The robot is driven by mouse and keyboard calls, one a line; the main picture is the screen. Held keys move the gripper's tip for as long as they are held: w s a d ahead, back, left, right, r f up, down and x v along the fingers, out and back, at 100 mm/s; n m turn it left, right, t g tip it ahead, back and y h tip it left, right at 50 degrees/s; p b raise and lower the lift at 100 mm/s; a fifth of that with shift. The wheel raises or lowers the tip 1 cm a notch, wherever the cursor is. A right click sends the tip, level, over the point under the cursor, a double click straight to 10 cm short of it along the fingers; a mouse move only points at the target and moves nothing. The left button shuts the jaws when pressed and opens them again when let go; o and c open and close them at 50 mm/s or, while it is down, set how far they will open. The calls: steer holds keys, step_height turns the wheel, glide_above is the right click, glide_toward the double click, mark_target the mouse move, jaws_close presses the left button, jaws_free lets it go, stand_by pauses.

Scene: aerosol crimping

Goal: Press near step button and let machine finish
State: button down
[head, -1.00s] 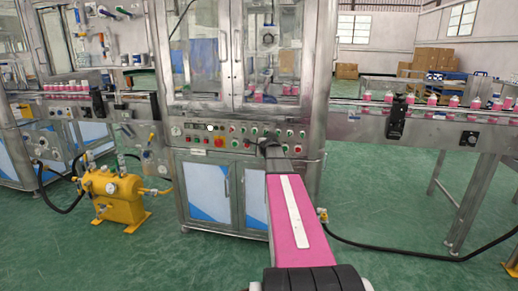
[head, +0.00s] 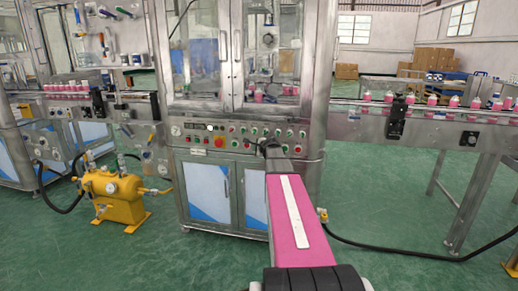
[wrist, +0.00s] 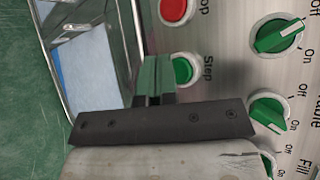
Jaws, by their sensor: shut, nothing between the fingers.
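The green step button (wrist: 183,68), with the word "Step" beside it, is on the machine's steel control panel (wrist: 225,50). My gripper (wrist: 156,68) is shut and empty, its fingertips just left of the button in the wrist view and overlapping its edge. I cannot tell whether they touch it or stop short. In the head view my gripper (head: 262,143) is at the right part of the crimping machine's panel (head: 204,155), and it hides the button there. The machine (head: 247,108) has closed glass doors.
A red stop button (wrist: 174,9) is above the step button in the wrist view. Green rotary knobs (wrist: 278,37) are to its right. Conveyors with pink bottles (head: 432,101) run on both sides. A yellow tank (head: 114,195) stands on the floor at left.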

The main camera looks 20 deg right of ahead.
steer(key=shift+w, duration=0.15)
stand_by(0.7)
steer(key=shift+w+d, duration=0.2)
steer(key=shift+d, duration=0.05)
steer(key=shift+w+d, duration=0.2)
steer(key=shift+w, duration=0.1)
stand_by(0.8)
steer(key=shift+s+a, duration=0.45)
steer(key=shift+s, duration=0.2)
stand_by(0.4)
steer(key=s+a, duration=0.2)
steer(key=s, duration=0.2)
steer(key=shift+s+a, duration=0.1)
steer(key=shift+a, duration=0.3)
stand_by(0.8)
